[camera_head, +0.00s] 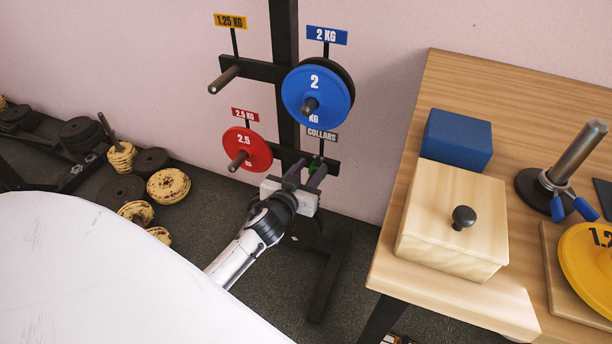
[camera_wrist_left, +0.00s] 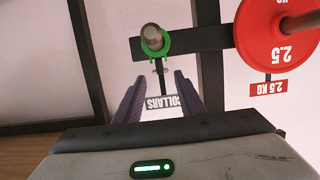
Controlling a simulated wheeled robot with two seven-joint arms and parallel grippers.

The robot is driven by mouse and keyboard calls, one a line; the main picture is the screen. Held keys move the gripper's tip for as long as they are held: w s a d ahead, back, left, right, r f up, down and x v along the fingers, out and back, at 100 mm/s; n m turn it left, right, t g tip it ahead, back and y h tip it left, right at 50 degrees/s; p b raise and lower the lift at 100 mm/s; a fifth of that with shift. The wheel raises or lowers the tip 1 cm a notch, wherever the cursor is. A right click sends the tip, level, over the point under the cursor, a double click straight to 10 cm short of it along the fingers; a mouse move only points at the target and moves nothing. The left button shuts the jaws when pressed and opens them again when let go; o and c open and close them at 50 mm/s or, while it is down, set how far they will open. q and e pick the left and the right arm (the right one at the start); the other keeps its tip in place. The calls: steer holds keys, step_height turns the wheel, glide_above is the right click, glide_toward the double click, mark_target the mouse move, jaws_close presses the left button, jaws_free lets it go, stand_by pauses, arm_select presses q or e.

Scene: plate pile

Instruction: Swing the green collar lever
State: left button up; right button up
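The green collar (camera_wrist_left: 166,42) shows in the left wrist view as a ring around a grey peg on the rack's dark crossbar. I cannot clearly make out its lever. In the head view the collar is mostly hidden behind my left gripper (camera_head: 306,172), below the grey COLLARS sign (camera_head: 322,135). In the left wrist view my left gripper (camera_wrist_left: 159,80) is open and empty. Its two dark fingers point toward the peg, apart from each other, with the COLLARS sign (camera_wrist_left: 162,103) seen between them. My right gripper is not in view.
A red 2.5 plate (camera_head: 247,149) hangs left of my gripper, and a blue 2 plate (camera_head: 317,92) above it. A wooden table (camera_head: 448,85) at the right carries a lidded wooden box (camera_head: 450,215), a blue block (camera_head: 457,139) and a yellow plate (camera_head: 588,262).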

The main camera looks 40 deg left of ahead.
mark_target(318, 159)
arm_select(q)
steer(key=shift+b+x, duration=0.6)
steer(key=shift+x, duration=1.15)
steer(key=shift+c, duration=0.2)
steer(key=c, duration=0.5)
